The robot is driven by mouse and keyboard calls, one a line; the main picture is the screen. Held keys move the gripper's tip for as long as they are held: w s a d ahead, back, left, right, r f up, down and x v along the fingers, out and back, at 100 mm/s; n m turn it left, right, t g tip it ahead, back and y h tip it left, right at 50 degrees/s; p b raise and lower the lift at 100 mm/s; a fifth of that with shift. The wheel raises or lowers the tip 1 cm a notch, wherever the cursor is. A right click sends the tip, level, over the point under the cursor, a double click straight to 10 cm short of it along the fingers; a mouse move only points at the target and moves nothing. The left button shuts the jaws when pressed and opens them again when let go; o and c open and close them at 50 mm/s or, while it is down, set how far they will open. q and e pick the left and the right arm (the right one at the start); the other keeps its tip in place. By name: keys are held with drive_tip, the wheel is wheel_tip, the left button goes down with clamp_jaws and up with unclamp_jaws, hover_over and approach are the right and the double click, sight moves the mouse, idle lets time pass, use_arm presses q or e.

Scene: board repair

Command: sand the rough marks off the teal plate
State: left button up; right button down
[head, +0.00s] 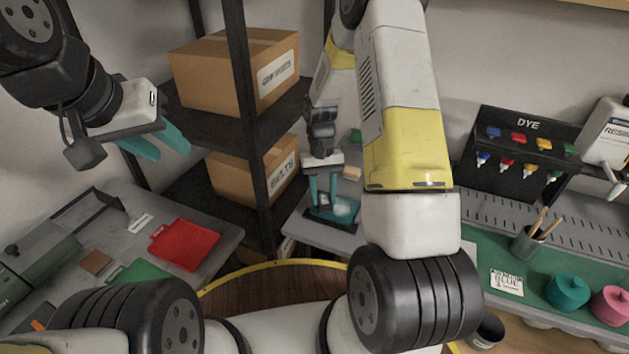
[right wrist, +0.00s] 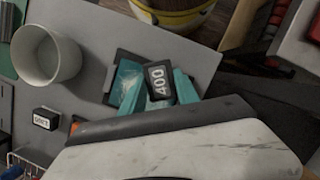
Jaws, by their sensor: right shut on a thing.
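The teal plate (head: 343,208) lies in a dark holder on the grey bench at the back. It also shows in the right wrist view (right wrist: 128,88), with whitish rough marks across its face. My right gripper (head: 322,198) points down over the plate. It is shut on a dark sanding block marked 400 (right wrist: 158,84), which is over the right part of the plate in the wrist view; whether they touch is unclear. My left gripper (head: 163,142) is raised at the left, away from the plate, its teal fingers apart and empty.
A white cup (right wrist: 46,55) and a small labelled dark block (right wrist: 46,119) stand on the bench near the plate. A black shelf with cardboard boxes (head: 235,72) stands left of it. A red tray (head: 184,244) lies on the left bench; a dye rack (head: 522,150) stands right.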

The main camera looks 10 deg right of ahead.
drive_tip(key=shift+r, duration=2.55)
